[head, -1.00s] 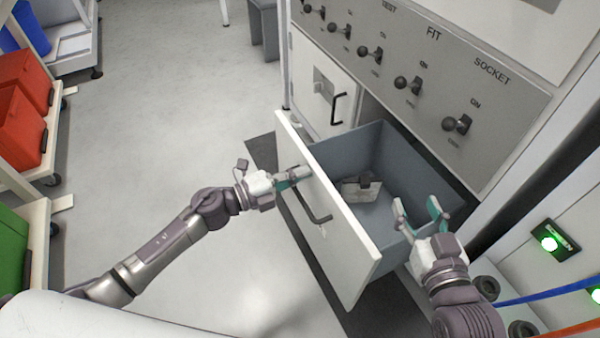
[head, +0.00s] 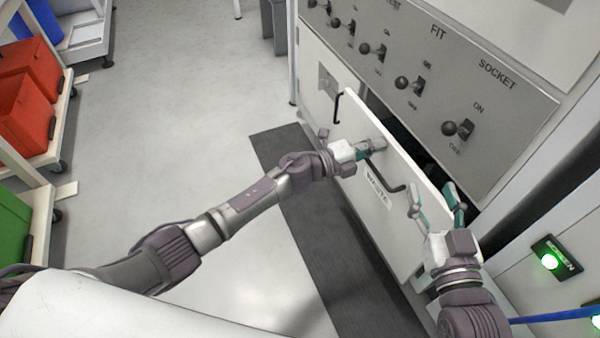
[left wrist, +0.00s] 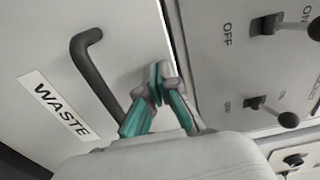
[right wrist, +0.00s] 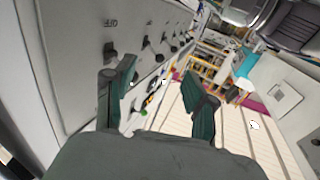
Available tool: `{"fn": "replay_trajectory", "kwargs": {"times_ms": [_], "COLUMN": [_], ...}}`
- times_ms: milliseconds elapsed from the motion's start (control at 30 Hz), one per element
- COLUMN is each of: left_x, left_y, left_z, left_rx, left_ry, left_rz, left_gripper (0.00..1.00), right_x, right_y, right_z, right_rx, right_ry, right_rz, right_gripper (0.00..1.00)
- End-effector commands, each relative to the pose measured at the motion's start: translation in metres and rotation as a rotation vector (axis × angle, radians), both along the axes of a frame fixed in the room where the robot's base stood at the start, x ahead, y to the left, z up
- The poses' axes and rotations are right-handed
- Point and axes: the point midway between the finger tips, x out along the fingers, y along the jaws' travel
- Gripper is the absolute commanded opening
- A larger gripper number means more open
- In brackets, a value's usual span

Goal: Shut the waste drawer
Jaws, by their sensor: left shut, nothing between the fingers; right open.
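The waste drawer's white front (head: 405,225) stands a short way out from the cabinet, with a dark gap behind its top edge in the head view. It has a black bar handle (head: 385,178) and a WASTE label, which also shows on the drawer front in the left wrist view (left wrist: 60,105). My left gripper (head: 380,144) is shut and empty, with its fingertips at the drawer front beside the handle, near the top edge. My right gripper (head: 436,198) is open and empty near the drawer's right end. The drawer's inside is hidden.
A switch panel (head: 430,100) with several knobs is above the drawer. A closed cabinet door (head: 320,85) is to the left. A dark mat (head: 345,270) lies on the floor in front. Red bins (head: 28,100) stand at far left, with clear floor between.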

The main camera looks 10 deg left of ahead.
Motion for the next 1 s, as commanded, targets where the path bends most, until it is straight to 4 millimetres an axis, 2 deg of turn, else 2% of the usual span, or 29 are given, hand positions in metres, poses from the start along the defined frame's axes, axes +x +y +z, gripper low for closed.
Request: {"fn": "replay_trajectory", "kwargs": {"times_ms": [200, 400, 633, 1000], "left_x": [0.02, 0.032, 0.037, 0.038], "left_y": [-0.029, -0.044, -0.05, -0.051], "left_z": [-0.002, -0.001, 0.001, 0.005], "left_rx": [-0.002, -0.001, -0.002, -0.006], "left_ry": [0.0, 0.0, 0.0, -0.004], "left_rz": [-0.002, -0.001, 0.001, 0.004], "left_gripper": [0.0, 0.0, 0.0, 0.0], "right_x": [-0.005, -0.018, -0.025, -0.026], "right_y": [0.006, 0.007, 0.007, 0.007], "right_z": [0.047, 0.078, 0.091, 0.092], "right_rx": [0.078, 0.13, 0.152, 0.153], "right_ry": [-0.291, -0.478, -0.558, -0.561], "right_rz": [0.017, 0.027, 0.031, 0.031], "right_gripper": [0.55, 0.55, 0.55, 0.55]}}
